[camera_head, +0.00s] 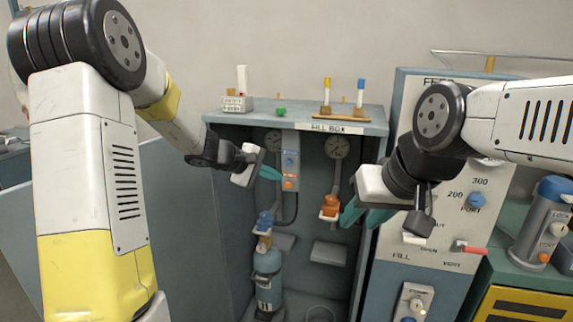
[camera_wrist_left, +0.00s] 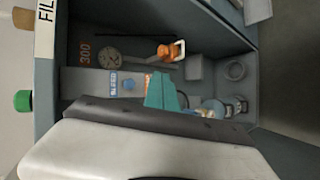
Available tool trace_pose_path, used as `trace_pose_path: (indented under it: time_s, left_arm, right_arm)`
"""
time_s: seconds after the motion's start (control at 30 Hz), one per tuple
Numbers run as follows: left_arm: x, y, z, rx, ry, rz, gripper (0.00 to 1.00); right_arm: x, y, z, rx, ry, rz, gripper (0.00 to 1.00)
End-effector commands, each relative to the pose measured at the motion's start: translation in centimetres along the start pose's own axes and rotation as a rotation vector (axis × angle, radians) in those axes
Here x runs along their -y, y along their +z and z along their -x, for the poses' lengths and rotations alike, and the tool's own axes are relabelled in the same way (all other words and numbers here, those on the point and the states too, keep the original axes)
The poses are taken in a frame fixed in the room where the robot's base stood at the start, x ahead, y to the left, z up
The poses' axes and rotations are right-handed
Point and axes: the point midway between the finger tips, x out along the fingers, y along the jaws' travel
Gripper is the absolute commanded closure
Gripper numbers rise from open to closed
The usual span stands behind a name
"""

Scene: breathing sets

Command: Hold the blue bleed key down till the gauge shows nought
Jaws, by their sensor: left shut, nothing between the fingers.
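The blue bleed key (camera_head: 290,160) is on a grey upright panel inside the fill box. It also shows in the left wrist view beside the BLEED label (camera_wrist_left: 113,84). My left gripper (camera_head: 270,173) is shut and empty, its teal fingertips just left of the panel in the head view. In the left wrist view the fingertips (camera_wrist_left: 163,93) are close to the key, with a gap showing. A round gauge (camera_head: 336,147) hangs on the back wall; another gauge (camera_head: 274,140) is partly hidden behind the panel. Their needles are too small to read. My right gripper (camera_head: 364,216) is open and empty, before the box's right edge.
A blue bottle (camera_head: 267,283) stands low in the box. An orange fitting (camera_head: 330,205) sits under the right gauge. An orange key (camera_head: 290,184) is below the blue one.

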Motion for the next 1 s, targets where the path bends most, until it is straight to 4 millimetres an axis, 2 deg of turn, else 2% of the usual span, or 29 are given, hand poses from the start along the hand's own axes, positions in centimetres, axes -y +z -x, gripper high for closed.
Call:
trace_pose_path:
  time_s: [0.3,0.5,1.0]
  left_arm:
    - [-2.2,-2.3,-3.3,0.001,-0.001,-0.002,1.0]
    - [-3.2,-3.2,-4.5,0.001,-0.001,-0.002,1.0]
    - [-3.6,-3.5,-5.0,0.001,-0.001,-0.001,1.0]
  right_arm:
    - [0.0,0.0,0.0,0.0,0.0,0.0,0.64]
    - [0.0,0.0,0.0,0.0,0.0,0.0,0.64]
    - [0.0,0.0,0.0,0.0,0.0,0.0,0.64]
